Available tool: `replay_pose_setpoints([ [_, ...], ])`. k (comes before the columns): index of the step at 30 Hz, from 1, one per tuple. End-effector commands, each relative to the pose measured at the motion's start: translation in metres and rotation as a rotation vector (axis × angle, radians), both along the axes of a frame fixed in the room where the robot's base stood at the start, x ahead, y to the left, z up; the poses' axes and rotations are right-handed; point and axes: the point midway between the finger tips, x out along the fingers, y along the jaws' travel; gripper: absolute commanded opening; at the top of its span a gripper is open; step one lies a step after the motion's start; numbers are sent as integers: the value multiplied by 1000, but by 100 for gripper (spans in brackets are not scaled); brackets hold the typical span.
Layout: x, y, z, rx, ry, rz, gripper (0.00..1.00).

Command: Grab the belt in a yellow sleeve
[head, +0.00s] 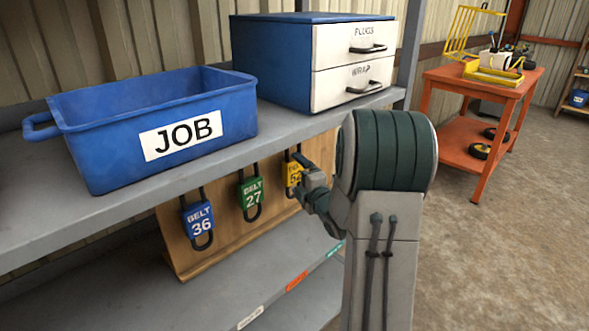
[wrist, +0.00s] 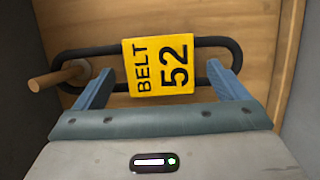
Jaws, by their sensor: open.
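The belt in a yellow sleeve (wrist: 158,67) fills the middle of the wrist view, its sleeve reading "BELT 52". Its black loop (wrist: 195,42) hangs on a wooden peg (wrist: 58,76) in front of a wooden board. My gripper (wrist: 159,72) is open, with one blue finger at each side of the sleeve, near the loop. I cannot tell whether the fingers touch the belt. In the head view the yellow sleeve (head: 292,175) shows under the shelf, partly hidden by my gripper (head: 306,175).
A green-sleeved belt 27 (head: 251,193) and a blue-sleeved belt 36 (head: 199,220) hang left of it on the same board (head: 175,240). Above, the grey shelf (head: 265,135) bears a blue JOB bin (head: 95,155) and a drawer unit (head: 270,65). An orange cart (head: 488,90) stands back right.

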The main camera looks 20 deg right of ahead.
Motion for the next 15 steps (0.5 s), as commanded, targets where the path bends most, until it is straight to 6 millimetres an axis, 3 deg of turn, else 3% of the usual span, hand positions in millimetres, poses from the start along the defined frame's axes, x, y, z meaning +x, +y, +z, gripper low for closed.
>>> replay_pose_setpoints([
  [5, 20, 1, 0, -1, 0, 0, 94],
  [12, 22, 1, 0, 0, 1, -1, 94],
  [13, 22, 1, 0, 0, 1, -1, 91],
  [15, 22, 1, 0, 0, 1, -1, 71],
])
